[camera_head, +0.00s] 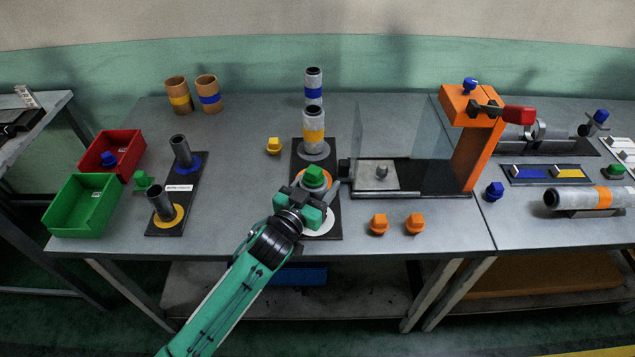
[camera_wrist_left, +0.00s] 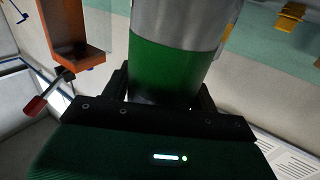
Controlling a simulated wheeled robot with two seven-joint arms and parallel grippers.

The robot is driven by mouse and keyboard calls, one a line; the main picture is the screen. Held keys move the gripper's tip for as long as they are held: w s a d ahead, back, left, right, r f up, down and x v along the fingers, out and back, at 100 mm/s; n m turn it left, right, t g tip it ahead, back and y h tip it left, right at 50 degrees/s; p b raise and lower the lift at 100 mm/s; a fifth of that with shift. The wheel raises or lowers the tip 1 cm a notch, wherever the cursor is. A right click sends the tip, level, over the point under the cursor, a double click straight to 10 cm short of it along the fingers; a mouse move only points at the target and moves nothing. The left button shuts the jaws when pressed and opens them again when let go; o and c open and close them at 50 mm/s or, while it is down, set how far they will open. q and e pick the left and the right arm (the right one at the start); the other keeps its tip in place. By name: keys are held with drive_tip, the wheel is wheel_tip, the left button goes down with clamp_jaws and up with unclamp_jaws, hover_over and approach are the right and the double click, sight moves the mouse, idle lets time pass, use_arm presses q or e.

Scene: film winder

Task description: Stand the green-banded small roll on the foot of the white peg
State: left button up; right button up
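The green-banded small roll (camera_wrist_left: 172,66) fills the middle of the left wrist view, with a dark green band and a silver part beyond it. My left gripper (camera_wrist_left: 165,92) has a finger on each side of it and appears shut on it. In the head view my left gripper (camera_head: 314,190) is over the front part of the black peg board (camera_head: 334,228). A green shape (camera_head: 314,173) with an orange ring below it shows at the fingertips; its exact form is unclear. A white round foot (camera_head: 322,229) shows under the gripper, partly hidden. My right gripper is out of view.
A yellow-banded roll (camera_head: 313,130) stands behind the gripper, a blue-banded roll (camera_head: 313,88) farther back. The winder's clear panel (camera_head: 405,135) and orange column (camera_head: 472,155) stand to the right. Orange knobs (camera_head: 378,224) lie front right. The table left of the peg board is mostly free.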

use_arm(q)
drive_tip(key=o, duration=0.3)
drive_tip(key=shift+o, duration=0.2)
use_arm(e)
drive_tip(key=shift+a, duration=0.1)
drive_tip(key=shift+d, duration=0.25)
use_arm(q)
drive_tip(key=b+v, duration=0.2)
drive_tip(key=v, duration=1.1)
drive_tip(key=shift+s+a, duration=0.2)
drive_tip(key=shift+s, duration=0.1)
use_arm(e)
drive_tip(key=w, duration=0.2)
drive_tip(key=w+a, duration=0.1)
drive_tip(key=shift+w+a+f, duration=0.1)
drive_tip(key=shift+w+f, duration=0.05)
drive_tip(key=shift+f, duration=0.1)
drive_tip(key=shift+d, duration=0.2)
